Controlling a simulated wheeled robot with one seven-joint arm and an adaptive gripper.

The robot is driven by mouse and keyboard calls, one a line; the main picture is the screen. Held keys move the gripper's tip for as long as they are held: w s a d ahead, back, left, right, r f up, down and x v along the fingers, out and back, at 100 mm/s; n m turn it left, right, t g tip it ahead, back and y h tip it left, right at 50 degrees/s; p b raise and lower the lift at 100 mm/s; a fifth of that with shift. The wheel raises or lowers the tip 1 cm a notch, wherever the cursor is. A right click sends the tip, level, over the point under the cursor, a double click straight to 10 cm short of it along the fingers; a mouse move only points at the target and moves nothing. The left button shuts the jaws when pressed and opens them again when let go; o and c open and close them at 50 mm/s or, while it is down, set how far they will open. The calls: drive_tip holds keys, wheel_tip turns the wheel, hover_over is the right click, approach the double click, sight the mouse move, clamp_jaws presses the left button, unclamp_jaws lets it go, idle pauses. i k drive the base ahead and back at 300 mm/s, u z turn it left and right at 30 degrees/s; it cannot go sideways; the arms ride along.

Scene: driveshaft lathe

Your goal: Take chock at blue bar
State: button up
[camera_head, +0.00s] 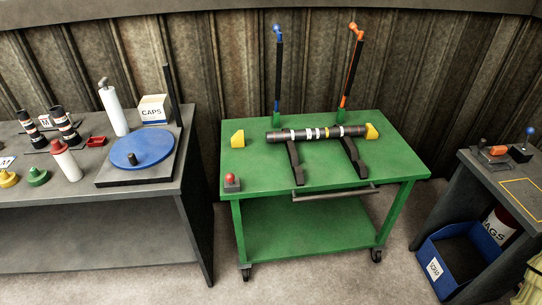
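A green wheeled table (260,178) stands in the middle of the head view. A yellow chock (237,138) sits on its top at the left, apart from the left end of a dark banded shaft (305,134). A bar with a blue top (277,70) stands upright at the table's back edge, right of this chock. A second yellow chock (371,131) sits at the shaft's right end, near a leaning bar with an orange top (351,66). I cannot tell whether that chock touches the shaft. My gripper is not in view.
The shaft lies across two black supports (294,162). A red button box (231,182) sits at the table's front left. A grey bench (165,196) with a blue disc (142,148) is at left. A dark bench (475,178) is at right, with a blue bin (434,267) below.

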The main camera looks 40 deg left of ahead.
sight(238, 140)
drive_tip(key=z, duration=0.7)
drive_tip(key=k, duration=0.1)
drive_tip(key=u, duration=1.8)
drive_tip(key=i, duration=1.05)
drive_tip(key=z, duration=1.55)
drive_tip(key=k, duration=0.9)
drive_tip(key=u, duration=1.85)
